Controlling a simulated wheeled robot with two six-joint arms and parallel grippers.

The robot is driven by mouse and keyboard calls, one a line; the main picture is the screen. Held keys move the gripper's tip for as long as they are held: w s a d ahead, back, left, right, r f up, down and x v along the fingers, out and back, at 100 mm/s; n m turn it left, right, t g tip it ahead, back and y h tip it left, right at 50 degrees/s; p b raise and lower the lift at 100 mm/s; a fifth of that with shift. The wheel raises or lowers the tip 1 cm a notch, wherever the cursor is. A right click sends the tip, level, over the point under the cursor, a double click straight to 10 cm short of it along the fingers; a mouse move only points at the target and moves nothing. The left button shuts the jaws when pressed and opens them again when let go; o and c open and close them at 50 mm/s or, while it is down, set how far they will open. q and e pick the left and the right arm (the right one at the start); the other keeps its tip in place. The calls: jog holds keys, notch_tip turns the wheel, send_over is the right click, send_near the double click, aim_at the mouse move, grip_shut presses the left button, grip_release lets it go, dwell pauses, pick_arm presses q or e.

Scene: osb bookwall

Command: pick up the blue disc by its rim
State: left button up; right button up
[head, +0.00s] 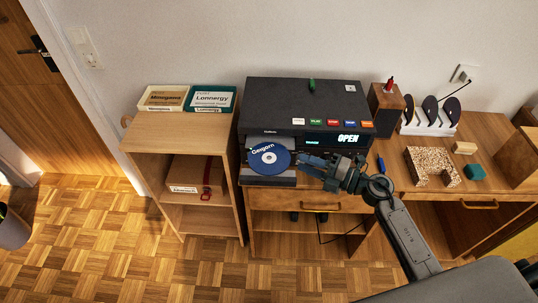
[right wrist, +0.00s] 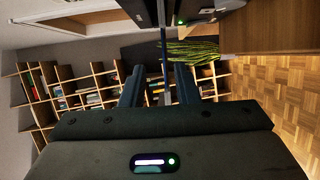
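The blue disc (head: 268,158), with a white centre and lettering, lies on the pulled-out tray (head: 285,180) of a black player (head: 300,100) whose display reads OPEN. My right gripper (head: 301,160) is at the disc's right side, close to its rim. In the right wrist view the disc shows edge-on as a thin blue strip (right wrist: 163,50), lined up with the gap between the fingers of my right gripper (right wrist: 160,80). The fingers are apart, with clear space on both sides of the strip; I see no contact. My left gripper is not in view.
A wooden speaker box (head: 386,108) and a white rack (head: 428,128) of dark discs stand right of the player. A blue pen-like item (head: 380,164) and a speckled block (head: 432,167) lie on the desk. Two labelled boxes (head: 209,97) top the left shelf (head: 180,132).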

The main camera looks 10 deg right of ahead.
aim_at(289, 160)
jog(key=p+x, duration=0.1)
jog(key=x, duration=0.2)
jog(key=p+x, duration=0.1)
jog(key=x, duration=0.1)
jog(key=shift+a+f+p, duration=0.25)
jog(key=shift+a+p, duration=0.1)
jog(key=shift+s, duration=0.1)
grip_shut()
